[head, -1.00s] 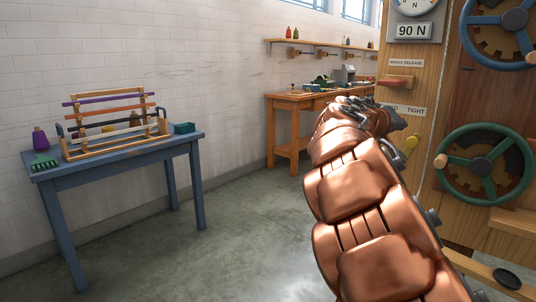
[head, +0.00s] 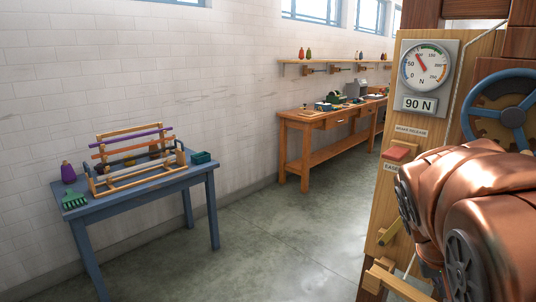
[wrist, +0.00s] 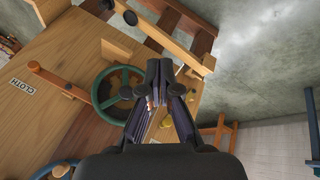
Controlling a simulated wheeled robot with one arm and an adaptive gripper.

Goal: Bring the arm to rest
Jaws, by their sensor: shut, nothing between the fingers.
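My gripper (wrist: 159,72) shows in the wrist view with its dark fingers together and nothing between them. Behind it is a wooden machine panel with a green handwheel (wrist: 112,95); I cannot tell how far the fingers are from it. In the head view my copper arm fills the lower right, and the gripper is out of that picture. The arm covers part of the machine's wooden front (head: 415,62).
The machine carries a force gauge (head: 429,66), a 90 N plate (head: 419,104), a red lever (head: 403,152) and a blue handwheel (head: 512,105). A blue table (head: 150,188) with a small loom stands left, a wooden workbench (head: 325,121) behind. Open floor lies between.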

